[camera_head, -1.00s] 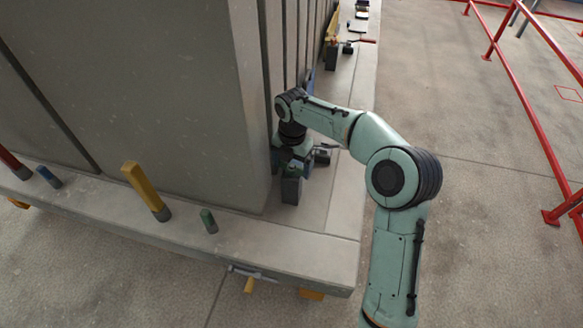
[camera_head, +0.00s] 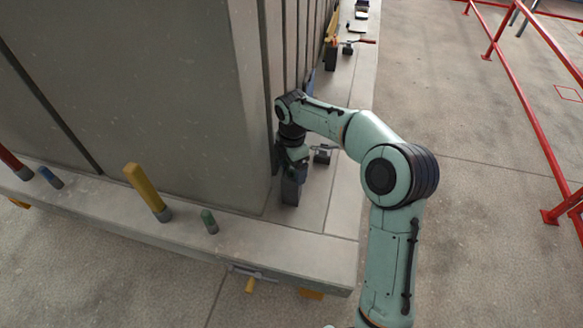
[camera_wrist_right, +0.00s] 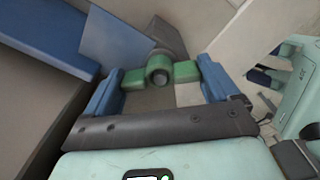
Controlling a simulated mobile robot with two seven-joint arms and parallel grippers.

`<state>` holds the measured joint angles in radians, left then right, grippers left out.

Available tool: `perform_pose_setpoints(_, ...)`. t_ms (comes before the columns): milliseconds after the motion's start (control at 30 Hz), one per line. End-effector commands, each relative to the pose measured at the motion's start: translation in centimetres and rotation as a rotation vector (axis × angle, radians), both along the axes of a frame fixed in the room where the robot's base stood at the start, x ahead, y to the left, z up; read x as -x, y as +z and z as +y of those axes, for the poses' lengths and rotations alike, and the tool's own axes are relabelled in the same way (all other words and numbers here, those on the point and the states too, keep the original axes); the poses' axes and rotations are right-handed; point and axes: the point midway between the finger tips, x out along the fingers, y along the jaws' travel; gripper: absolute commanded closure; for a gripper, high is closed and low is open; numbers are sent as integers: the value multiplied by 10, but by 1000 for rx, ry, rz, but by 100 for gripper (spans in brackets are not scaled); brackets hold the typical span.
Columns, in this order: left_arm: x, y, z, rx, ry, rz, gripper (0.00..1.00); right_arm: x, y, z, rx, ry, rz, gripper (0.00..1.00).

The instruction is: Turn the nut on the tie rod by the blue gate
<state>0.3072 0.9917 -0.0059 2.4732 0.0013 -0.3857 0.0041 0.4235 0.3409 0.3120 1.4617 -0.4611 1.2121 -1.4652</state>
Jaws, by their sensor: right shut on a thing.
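In the right wrist view a green winged nut (camera_wrist_right: 184,71) with a round hub sits between the two blue fingers of my right gripper (camera_wrist_right: 161,78). The fingers are shut on its wings, one at each side. The tie rod is mostly hidden by the nut's hub. The blue gate (camera_wrist_right: 45,38) shows as a blue bar and plate at the upper left, close to the nut. In the head view my right gripper (camera_head: 294,168) is low beside the grey mould wall, and the nut is hidden there. My left gripper is not in view.
The tall grey mould panel (camera_head: 190,100) stands close left of my right gripper. More hardware (camera_head: 332,52) lies along the side ledge. Red railings (camera_head: 520,100) stand right, with open floor between.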

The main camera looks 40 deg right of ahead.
Motion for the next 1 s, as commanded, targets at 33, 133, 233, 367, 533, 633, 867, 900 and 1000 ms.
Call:
perform_pose_setpoints(33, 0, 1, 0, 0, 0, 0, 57, -1, 1, 1, -2, -20, -2, 47)
perform_pose_setpoints(133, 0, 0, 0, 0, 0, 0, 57, -1, 0, 1, -2, -30, -2, 47)
perform_pose_setpoints(233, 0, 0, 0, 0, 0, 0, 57, -1, 0, 1, -2, -28, -2, 47)
perform_pose_setpoints(367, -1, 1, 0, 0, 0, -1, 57, -1, 1, 1, -2, -73, -2, 47)
perform_pose_setpoints(533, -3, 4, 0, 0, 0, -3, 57, -1, 1, 1, 0, -267, -3, 47)
perform_pose_setpoints(633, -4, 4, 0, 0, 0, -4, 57, -1, 1, 1, -1, -323, -4, 47)
perform_pose_setpoints(867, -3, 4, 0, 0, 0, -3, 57, -1, 1, 1, -1, -329, -4, 47)
perform_pose_setpoints(900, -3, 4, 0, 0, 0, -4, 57, -1, 1, 1, -1, -338, -4, 47)
perform_pose_setpoints(1000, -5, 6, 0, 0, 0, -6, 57, -1, 2, 1, -1, -429, -4, 47)
